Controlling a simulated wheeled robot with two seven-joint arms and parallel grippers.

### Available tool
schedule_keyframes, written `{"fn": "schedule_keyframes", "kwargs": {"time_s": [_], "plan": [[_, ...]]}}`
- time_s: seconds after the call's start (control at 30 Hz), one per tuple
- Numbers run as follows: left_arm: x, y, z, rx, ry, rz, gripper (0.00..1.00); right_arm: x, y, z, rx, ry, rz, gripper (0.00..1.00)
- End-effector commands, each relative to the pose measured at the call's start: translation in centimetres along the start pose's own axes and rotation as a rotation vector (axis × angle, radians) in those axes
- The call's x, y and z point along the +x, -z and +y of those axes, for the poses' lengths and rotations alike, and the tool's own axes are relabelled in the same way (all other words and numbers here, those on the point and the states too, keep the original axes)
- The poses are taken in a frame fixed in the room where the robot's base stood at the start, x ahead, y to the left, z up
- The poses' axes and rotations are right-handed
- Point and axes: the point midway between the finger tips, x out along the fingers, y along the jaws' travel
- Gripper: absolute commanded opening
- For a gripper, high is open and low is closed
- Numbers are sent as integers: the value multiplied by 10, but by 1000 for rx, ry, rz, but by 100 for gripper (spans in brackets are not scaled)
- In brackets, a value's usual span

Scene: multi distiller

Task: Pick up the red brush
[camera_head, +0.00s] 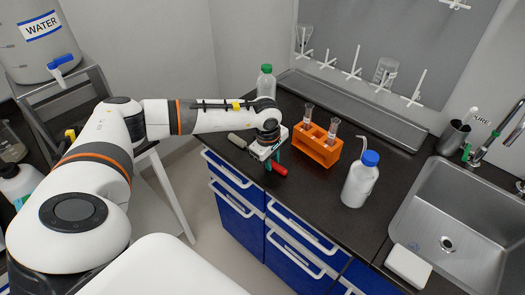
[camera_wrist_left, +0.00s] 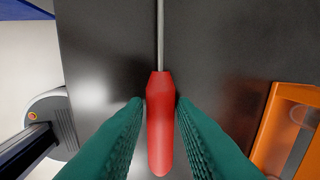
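The red brush lies on the dark counter; its red handle (camera_head: 279,169) shows just beside my left gripper (camera_head: 269,162) in the head view. In the left wrist view the red handle (camera_wrist_left: 160,120) points down the picture, with a thin grey shaft running up from it. The green fingers of my left gripper (camera_wrist_left: 160,104) stand on either side of the handle, with narrow gaps showing. The gripper is open around the handle. The brush's far end is outside the wrist view and hidden in the head view. My right gripper is not in view.
An orange rack (camera_head: 318,147) with tubes stands close right of the gripper. A white bottle with a blue cap (camera_head: 360,182) is further right, before the sink (camera_head: 455,215). A clear bottle with a green cap (camera_head: 266,84) stands behind. A grey object (camera_head: 237,140) lies left.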

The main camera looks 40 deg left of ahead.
Motion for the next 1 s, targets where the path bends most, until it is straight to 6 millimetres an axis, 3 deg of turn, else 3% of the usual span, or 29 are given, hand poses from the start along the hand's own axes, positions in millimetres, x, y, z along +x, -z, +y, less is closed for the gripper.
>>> {"fn": "schedule_keyframes", "kwargs": {"time_s": [0.03,0.2,0.53,1.0], "plan": [[0,0,0,0,0,0,24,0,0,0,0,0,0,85],[0,0,0,0,0,0,0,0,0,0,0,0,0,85],[-7,0,-2,0,4,1,0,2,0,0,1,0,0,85],[-90,3,-16,1,5,8,0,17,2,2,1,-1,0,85]]}}
